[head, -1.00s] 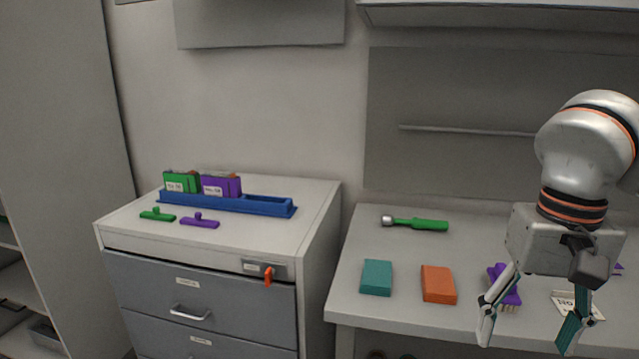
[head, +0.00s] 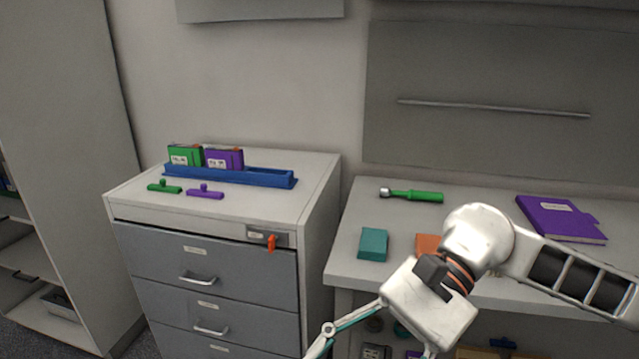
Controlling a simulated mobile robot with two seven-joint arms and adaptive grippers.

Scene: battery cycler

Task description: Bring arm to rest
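My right arm comes in from the right, over the front of the workbench (head: 345,268). Its gripper (head: 370,350) hangs at the bottom edge of the head view, in front of the bench's front edge. Its two fingers are spread wide. Their tips are cut off by the frame, and nothing shows held between them. My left gripper is not in view.
A drawer cabinet (head: 205,256) stands left, with a blue rack (head: 262,178), a green block (head: 184,156) and a purple block (head: 224,159). The bench holds a teal box (head: 373,244), a partly covered orange box (head: 427,243), a green-handled tool (head: 412,195) and a purple binder (head: 560,219).

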